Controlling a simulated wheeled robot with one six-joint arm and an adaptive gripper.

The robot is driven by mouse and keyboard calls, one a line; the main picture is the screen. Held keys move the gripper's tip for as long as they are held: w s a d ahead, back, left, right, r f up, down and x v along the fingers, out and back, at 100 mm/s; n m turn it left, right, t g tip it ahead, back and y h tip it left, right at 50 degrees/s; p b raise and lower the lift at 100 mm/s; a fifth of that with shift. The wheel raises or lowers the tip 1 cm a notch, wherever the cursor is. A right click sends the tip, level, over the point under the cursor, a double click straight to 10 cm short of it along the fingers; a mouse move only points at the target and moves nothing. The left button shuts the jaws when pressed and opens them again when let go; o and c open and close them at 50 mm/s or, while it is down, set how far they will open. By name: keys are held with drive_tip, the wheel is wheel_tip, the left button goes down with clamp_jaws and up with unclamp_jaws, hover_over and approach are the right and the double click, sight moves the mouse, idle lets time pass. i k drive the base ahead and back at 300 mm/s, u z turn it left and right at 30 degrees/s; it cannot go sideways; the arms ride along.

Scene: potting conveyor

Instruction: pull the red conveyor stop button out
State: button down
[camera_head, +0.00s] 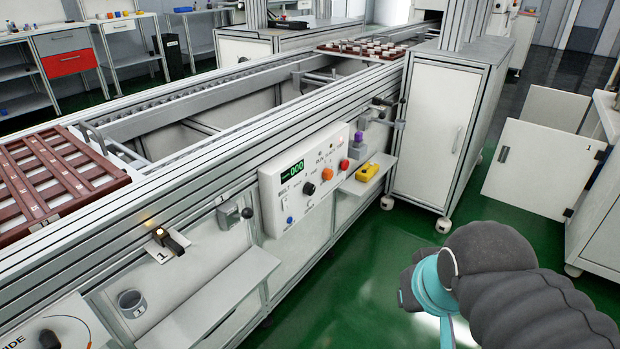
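The control panel (272,202) is a white box on the near side of the conveyor, with a green digital display (292,171). A small round red button (344,165) sits at its right end. A larger orange knob (327,174) is just left of the red button. A dark knob (309,188) and a blue button (290,219) are farther left. I cannot tell whether the red button is pressed in or out. My arm, with a grey sleeve and a teal joint, is at the lower right, well apart from the panel. My gripper's fingers do not show.
A small shelf (349,187) right of the panel bears a yellow device (367,172). A purple-topped part (357,138) is mounted above it. A white cabinet (433,125) stands to the right. Green floor (372,265) is clear between the panel and my arm.

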sight(344, 165)
drive_tip(key=z, duration=0.5)
drive_tip(key=k, duration=1.2)
drive_tip(key=u, duration=0.3)
drive_tip(key=i, duration=1.9)
drive_tip(key=z, duration=0.9)
